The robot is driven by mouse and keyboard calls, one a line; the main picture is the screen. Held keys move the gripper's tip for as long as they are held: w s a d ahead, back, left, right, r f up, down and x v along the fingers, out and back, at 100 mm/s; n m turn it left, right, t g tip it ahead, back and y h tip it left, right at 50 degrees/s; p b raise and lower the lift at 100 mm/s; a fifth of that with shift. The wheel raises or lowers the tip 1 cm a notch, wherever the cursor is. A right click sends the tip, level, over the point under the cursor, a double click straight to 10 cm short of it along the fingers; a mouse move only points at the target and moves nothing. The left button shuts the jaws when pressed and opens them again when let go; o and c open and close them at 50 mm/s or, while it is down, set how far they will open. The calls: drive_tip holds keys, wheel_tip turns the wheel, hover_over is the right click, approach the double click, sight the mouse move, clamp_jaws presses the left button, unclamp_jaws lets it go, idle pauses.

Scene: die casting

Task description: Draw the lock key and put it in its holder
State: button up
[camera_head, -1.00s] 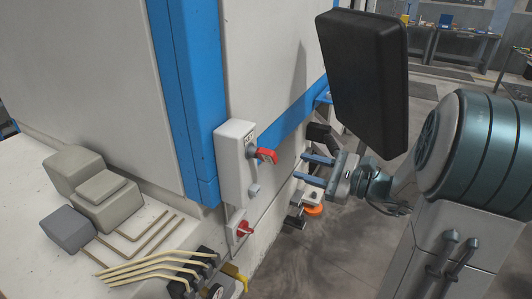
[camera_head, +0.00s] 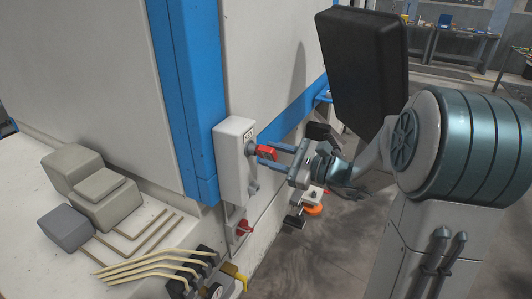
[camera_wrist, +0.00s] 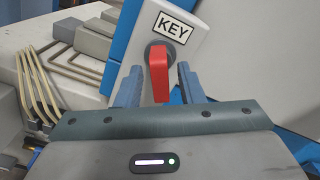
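The red lock key (camera_head: 266,151) sits in the front of a light grey box (camera_head: 235,183) on the machine's side. In the wrist view the red key (camera_wrist: 159,72) hangs below the box's KEY label (camera_wrist: 171,27). My gripper (camera_head: 267,156) is open, and its two blue fingers point at the key. In the wrist view the fingers (camera_wrist: 157,85) stand on either side of the key, with gaps showing on both sides. A second red handle (camera_head: 240,229) is lower on the machine; I cannot tell whether it is the holder.
An orange round part (camera_head: 313,210) and dark fittings are below my gripper. Bent yellowish pipes (camera_head: 160,262) are at the lower left. Open floor lies below my arm.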

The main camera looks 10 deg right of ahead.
clamp_jaws()
